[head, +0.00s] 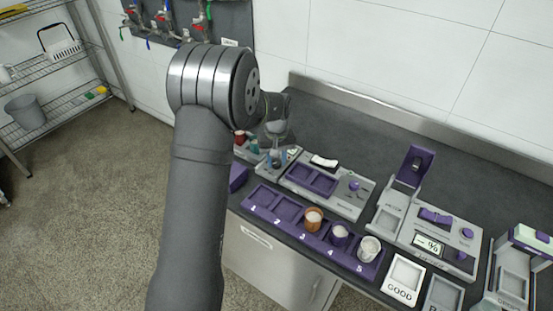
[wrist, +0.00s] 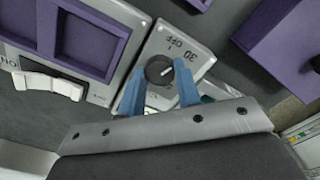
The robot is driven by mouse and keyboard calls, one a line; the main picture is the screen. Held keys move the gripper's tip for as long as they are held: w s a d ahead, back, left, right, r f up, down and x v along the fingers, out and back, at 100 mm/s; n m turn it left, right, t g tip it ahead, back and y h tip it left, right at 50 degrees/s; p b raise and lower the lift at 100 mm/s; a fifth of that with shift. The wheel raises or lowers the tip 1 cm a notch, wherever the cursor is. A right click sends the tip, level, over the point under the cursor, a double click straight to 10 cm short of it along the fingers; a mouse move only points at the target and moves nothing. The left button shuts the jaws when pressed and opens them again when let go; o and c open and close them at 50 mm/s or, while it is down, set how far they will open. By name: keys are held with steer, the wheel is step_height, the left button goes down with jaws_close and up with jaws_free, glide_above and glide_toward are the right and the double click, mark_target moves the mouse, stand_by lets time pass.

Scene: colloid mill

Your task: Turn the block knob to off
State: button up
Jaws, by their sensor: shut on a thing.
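The block knob (wrist: 158,69) is a small dark round knob with a white pointer line, on a light grey panel (wrist: 155,43) marked OFF and 30. In the wrist view the pointer points right and slightly up, nearer the 30 than the OFF. My gripper (wrist: 155,72) has its two blue fingers on either side of the knob, shut on it. In the head view my gripper (head: 276,157) is down at the panel, beyond my arm, and the knob is too small and covered to make out.
A grey unit with purple wells (head: 312,180) stands right of the panel. In front is a purple numbered tray (head: 258,198) holding three cups. A device with a display (head: 437,238) and a GOOD tray (head: 403,277) are further right. A purple block (wrist: 282,45) is close to the gripper.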

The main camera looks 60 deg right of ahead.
mark_target(276, 162)
steer(key=shift+n, duration=2.2)
steer(key=o, duration=1)
steer(key=shift+c, duration=0.2)
step_height(276, 162, up, 18)
steer(key=shift+f, duration=0.25)
